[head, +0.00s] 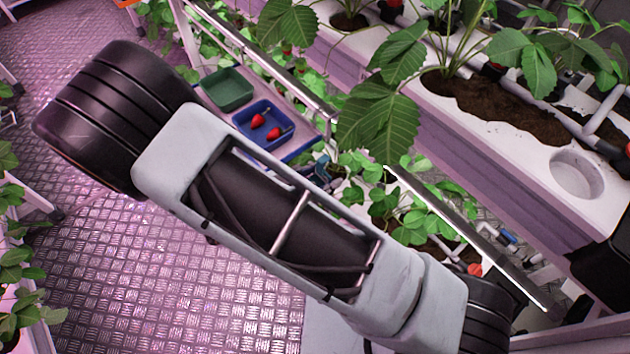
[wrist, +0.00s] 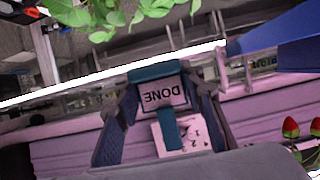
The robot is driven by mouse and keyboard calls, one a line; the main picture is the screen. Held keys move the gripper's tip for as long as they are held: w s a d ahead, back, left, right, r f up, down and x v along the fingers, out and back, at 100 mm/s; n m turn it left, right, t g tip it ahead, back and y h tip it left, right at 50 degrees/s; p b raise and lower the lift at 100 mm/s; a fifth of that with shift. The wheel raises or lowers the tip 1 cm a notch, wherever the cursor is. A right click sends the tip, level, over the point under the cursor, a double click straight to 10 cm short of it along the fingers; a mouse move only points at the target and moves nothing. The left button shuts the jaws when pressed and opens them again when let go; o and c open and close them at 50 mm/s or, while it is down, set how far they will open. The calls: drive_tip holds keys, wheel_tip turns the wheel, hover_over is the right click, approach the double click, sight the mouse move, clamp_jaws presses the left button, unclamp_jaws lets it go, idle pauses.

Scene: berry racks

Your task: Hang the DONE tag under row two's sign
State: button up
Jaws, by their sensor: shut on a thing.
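The DONE tag (wrist: 160,93) is a pale plate with a teal frame and a teal stem, its lettering upside down in the wrist view. My gripper (wrist: 163,88) is shut on the tag, one dark finger on each side. A white card with dark marks (wrist: 195,137) shows beyond the tag, partly hidden by the stem; I cannot tell for certain that it is row two's sign. I cannot tell whether the tag touches anything beyond it. In the head view my arm hides the gripper and the tag.
A bright rail (wrist: 110,74) crosses close beyond the tag. In the head view, a green tray (head: 228,88) and a blue tray (head: 272,143) holding strawberries (head: 258,121) stand beside my arm. Planted white troughs (head: 520,150) fill the right; the metal floor (head: 150,280) is open at left.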

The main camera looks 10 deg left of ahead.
drive_tip(key=w+d+f+b, duration=0.1)
drive_tip(key=w+d+b, duration=0.2)
drive_tip(key=w+d, duration=0.4)
drive_tip(key=shift+f+b, duration=0.2)
drive_tip(key=shift+b, duration=0.15)
idle(0.5)
drive_tip(key=o, duration=1.2)
drive_tip(key=shift+o, duration=0.2)
